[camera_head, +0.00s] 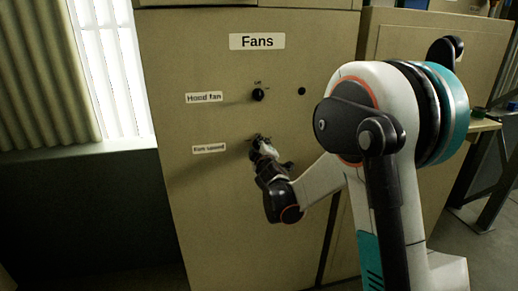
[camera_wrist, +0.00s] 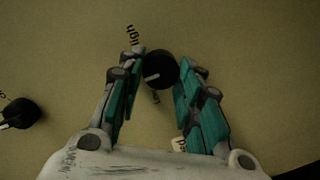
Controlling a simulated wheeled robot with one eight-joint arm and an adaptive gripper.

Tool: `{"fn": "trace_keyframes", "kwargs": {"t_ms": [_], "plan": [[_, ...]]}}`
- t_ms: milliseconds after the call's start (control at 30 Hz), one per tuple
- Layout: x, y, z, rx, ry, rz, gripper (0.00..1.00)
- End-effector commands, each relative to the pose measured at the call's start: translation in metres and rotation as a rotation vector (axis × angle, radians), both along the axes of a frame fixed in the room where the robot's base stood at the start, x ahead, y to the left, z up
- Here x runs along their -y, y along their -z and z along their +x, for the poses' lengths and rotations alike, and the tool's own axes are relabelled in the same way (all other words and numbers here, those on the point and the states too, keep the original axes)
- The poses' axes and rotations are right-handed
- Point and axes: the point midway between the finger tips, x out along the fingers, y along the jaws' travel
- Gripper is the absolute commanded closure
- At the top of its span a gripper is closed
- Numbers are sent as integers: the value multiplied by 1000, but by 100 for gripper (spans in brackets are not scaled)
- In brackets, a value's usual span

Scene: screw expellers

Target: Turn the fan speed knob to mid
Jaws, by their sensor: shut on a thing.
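The fan speed knob (camera_wrist: 161,69) is round and black with a white pointer mark. In the wrist view its mark points left and slightly down, between the "High" print (camera_wrist: 131,37) at the upper left and another print (camera_wrist: 155,97), hard to read, below it. My gripper (camera_wrist: 159,66) has a finger on each side of the knob and is shut on it. In the head view my gripper (camera_head: 262,147) is at the cabinet face, right of the "Fan speed" label (camera_head: 209,149), and largely hides the knob.
The hood fan knob (camera_head: 258,95) sits above on the same beige cabinet (camera_head: 200,220), right of its label (camera_head: 204,98). It also shows at the left of the wrist view (camera_wrist: 18,113). A small black round part (camera_head: 302,91) is to its right. A bench (camera_head: 485,126) stands far right.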

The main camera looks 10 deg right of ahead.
Motion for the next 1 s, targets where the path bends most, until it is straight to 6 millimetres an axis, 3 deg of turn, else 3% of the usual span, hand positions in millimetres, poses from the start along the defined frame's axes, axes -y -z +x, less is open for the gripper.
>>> {"fn": "trace_keyframes", "kwargs": {"t_ms": [700,733,800,1000], "plan": [[1,0,0,-1,1,75,91],[1,0,0,-1,1,75,63],[1,0,0,-1,1,75,47],[1,0,0,-1,0,75,47]]}}
